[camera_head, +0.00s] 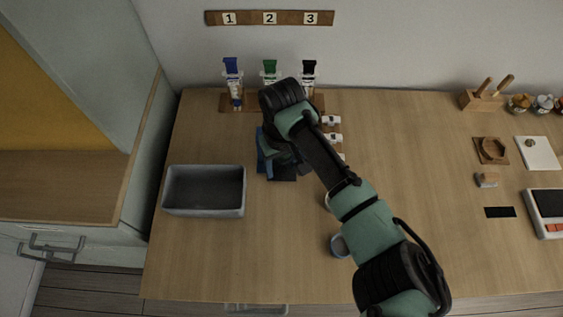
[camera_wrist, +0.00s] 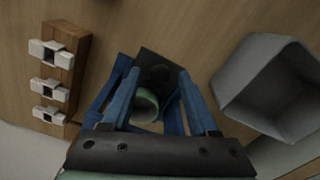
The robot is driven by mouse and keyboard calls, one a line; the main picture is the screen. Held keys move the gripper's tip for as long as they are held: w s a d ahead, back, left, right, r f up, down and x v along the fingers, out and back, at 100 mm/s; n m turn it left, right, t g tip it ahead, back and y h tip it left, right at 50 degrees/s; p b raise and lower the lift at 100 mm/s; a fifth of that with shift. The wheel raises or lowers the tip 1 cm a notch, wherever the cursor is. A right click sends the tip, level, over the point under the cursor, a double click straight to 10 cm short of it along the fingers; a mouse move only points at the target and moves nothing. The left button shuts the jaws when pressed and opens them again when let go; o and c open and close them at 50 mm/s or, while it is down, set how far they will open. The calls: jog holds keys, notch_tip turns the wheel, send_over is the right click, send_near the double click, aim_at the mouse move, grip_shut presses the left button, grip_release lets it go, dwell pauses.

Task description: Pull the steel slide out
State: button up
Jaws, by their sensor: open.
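My gripper (camera_wrist: 155,105) shows its blue fingers spread apart in the wrist view. A green round piece (camera_wrist: 146,104) shows between them, over a dark square plate (camera_wrist: 158,62); I cannot tell whether the fingers touch either one. In the head view my gripper is mostly hidden by my arm, and the dark plate (camera_head: 284,174) shows beneath it. I cannot pick out the steel slide for certain in either view; it may be hidden by my gripper or arm.
A grey bin (camera_head: 204,190) stands left, also in the wrist view (camera_wrist: 270,85). A wooden strip (camera_wrist: 68,75) with white pieces lies on the other side. Tubes (camera_head: 232,80) stand at the back. Bare table lies in front of the bin.

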grip_shut()
dwell(1.4)
